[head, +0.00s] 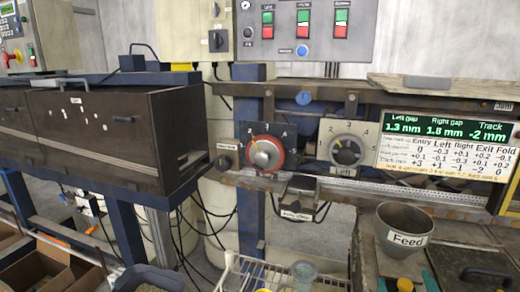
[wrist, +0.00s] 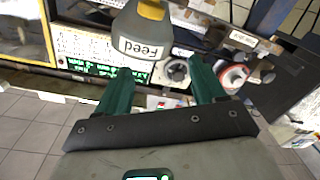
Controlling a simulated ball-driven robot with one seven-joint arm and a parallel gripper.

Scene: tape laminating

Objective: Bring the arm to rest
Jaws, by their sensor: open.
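My gripper (wrist: 164,80) shows in the wrist view, where the scene appears upside down. Its two green fingers are spread wide with nothing between them. The machine's panel, with the red-ringed dial (wrist: 234,76) and the grey dial (wrist: 176,70), lies beyond the fingertips, apart from them. The grey Feed cup (wrist: 142,32) also appears beyond the fingers. No part of my arm shows in the head view. There the red-ringed dial (head: 265,153), the grey Left dial (head: 346,150) and the Feed cup (head: 402,232) are clear of any gripper.
A lit display (head: 445,128) reads left gap 1.3 mm, right gap 1.8 mm, track -2 mm. A dark metal housing (head: 125,125) stands at left. A control box (head: 305,30) hangs above. A white wire rack (head: 270,275) and a bin (head: 45,275) are low in front.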

